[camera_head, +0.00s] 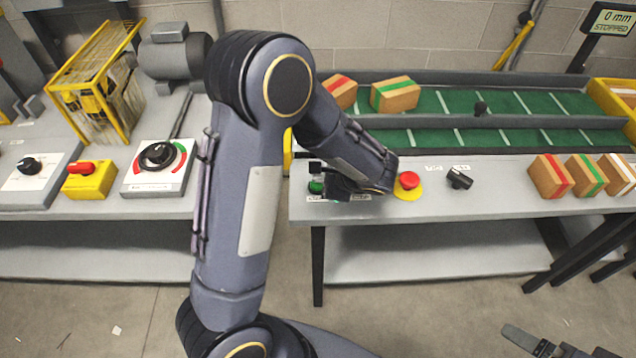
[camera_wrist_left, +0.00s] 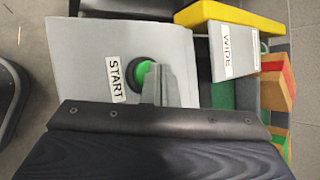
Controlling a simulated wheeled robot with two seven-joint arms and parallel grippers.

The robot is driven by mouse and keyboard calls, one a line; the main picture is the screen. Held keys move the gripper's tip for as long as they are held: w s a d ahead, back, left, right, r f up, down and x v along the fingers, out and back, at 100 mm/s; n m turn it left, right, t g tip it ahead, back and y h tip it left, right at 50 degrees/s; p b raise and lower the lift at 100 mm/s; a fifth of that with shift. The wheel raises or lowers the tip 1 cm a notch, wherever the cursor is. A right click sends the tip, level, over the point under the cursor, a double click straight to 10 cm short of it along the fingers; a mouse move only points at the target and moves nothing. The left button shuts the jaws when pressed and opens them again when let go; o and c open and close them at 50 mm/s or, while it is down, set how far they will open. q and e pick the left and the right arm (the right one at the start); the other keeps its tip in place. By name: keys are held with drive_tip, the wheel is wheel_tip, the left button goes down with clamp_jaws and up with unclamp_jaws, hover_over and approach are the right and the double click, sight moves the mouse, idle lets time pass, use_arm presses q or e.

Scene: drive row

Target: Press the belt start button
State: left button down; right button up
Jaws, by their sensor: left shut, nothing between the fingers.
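The green start button (camera_head: 316,187) sits at the left front of the belt table, with its label partly covered by my gripper. In the left wrist view the green button (camera_wrist_left: 145,73) has a dark ring and a START label (camera_wrist_left: 116,79) beside it. My left gripper (camera_head: 328,184) is shut and empty at the button. Its fingertips (camera_wrist_left: 157,76) overlap the button's right edge in the wrist view; I cannot tell whether they touch it. A dark part at the lower right edge seems to be my right gripper (camera_head: 545,347), mostly cut off.
A red stop button on a yellow base (camera_head: 408,181) and a black knob (camera_head: 459,179) lie to the right. The green belt (camera_head: 450,103) carries boxes (camera_head: 395,94); more boxes (camera_head: 551,175) stand at the front right. The display (camera_head: 608,19) reads 0 mm, STOPPED.

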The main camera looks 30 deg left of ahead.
use_arm(q)
drive_tip(key=shift+f, duration=0.25)
idle(0.3)
drive_tip(key=shift+r, duration=0.55)
